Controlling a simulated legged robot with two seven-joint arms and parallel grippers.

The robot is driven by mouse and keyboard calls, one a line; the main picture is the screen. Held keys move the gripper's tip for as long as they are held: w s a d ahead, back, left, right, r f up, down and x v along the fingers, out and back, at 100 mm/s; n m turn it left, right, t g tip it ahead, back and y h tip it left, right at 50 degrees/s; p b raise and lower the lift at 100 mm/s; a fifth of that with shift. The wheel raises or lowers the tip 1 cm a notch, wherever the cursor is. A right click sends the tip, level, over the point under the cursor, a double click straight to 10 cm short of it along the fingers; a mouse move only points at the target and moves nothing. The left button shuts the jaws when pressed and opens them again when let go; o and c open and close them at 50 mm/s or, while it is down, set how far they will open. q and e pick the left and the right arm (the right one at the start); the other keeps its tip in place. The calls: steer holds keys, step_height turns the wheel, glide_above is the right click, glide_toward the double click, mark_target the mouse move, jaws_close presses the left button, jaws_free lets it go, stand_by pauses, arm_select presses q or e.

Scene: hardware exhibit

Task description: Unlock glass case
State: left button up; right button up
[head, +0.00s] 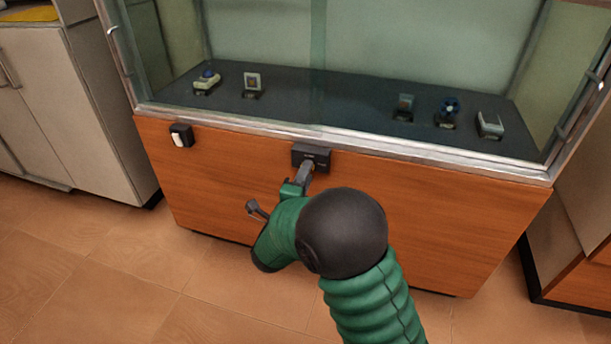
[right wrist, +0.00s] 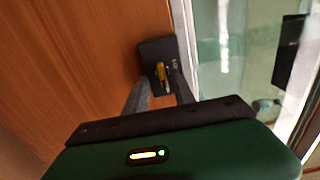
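The glass case (head: 420,60) has a clear front on an orange-brown wooden base (head: 220,180). A small black lock box (head: 311,153) sits at the top middle of the base, below the metal rim. In the right wrist view the lock box (right wrist: 155,52) carries a small yellow key-like piece (right wrist: 161,75). My right gripper (head: 306,172) is right at the lock box. In the right wrist view its two grey fingers (right wrist: 163,88) stand apart on either side of the yellow piece, with a narrow gap seeming to show. My left gripper is out of view.
A small black-and-white device (head: 180,136) is fixed to the base at the left. Several small exhibits, such as a blue fan-like one (head: 447,110), stand on the dark shelf inside. A pale cabinet (head: 70,100) stands at the left. The tiled floor (head: 120,265) in front is clear.

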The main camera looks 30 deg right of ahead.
steer(key=shift+a+r, duration=0.1)
steer(key=p+v, duration=0.6)
steer(key=v, duration=1)
steer(key=shift+s+a, duration=0.25)
steer(key=shift+s, duration=0.05)
